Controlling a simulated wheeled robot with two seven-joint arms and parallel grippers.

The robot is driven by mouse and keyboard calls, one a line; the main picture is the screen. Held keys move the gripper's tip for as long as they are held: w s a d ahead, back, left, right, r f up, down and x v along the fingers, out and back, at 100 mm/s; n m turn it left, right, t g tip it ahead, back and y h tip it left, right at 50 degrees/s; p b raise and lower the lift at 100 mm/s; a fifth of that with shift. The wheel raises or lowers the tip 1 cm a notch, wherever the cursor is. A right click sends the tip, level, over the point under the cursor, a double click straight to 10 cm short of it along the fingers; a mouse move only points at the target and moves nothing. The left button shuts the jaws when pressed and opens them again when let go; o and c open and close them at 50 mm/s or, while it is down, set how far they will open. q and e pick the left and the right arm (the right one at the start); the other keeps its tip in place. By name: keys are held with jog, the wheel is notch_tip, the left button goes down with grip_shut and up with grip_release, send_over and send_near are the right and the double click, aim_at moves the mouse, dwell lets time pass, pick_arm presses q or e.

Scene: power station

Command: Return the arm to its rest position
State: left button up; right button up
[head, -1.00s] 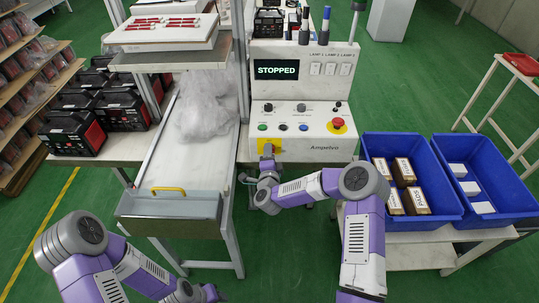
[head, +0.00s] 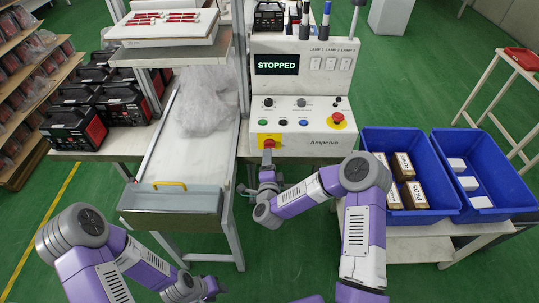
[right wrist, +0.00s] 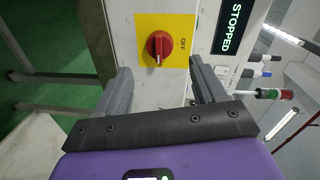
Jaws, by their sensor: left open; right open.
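My right arm reaches in front of the control panel (head: 322,143) in the head view. Its gripper (head: 268,160) is just below the red rotary switch (head: 266,145) on a yellow plate. In the right wrist view my right gripper (right wrist: 160,68) is open and empty, with the red switch (right wrist: 159,46) beyond and between its fingertips, apart from them. The yellow plate (right wrist: 179,23) reads OFF. My left gripper (head: 213,287) is open, low in the head view, left of centre, its tips small, with nothing seen in it. My left arm is bent at the lower left.
The panel screen (head: 277,64) reads STOPPED. A red emergency button (head: 338,116) sits right of the switch. A chute with a yellow handle (head: 168,185) stands left of my right arm. Blue bins (head: 440,211) with boxes stand to its right. Green floor shows between.

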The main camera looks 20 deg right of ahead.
jog(key=shift+s, duration=0.3)
jog(key=s+a+f+n+g+y, duration=0.4)
jog(key=s+f+n, duration=0.2)
jog(key=s+f, duration=0.15)
jog(key=s+a+f+n+g+y, duration=0.4)
jog(key=s+f+n, duration=0.15)
jog(key=f, duration=0.25)
jog(key=s+f+n+g, duration=0.2)
jog(key=s+g, duration=0.2)
jog(key=s, duration=0.4)
jog(key=s+d+f+n+g, duration=0.1)
jog(key=s+f+n+g, duration=0.2)
jog(key=s, duration=0.6)
jog(key=shift+s+g+y, duration=0.3)
jog(key=shift+g+y, duration=0.1)
jog(key=shift+g, duration=0.1)
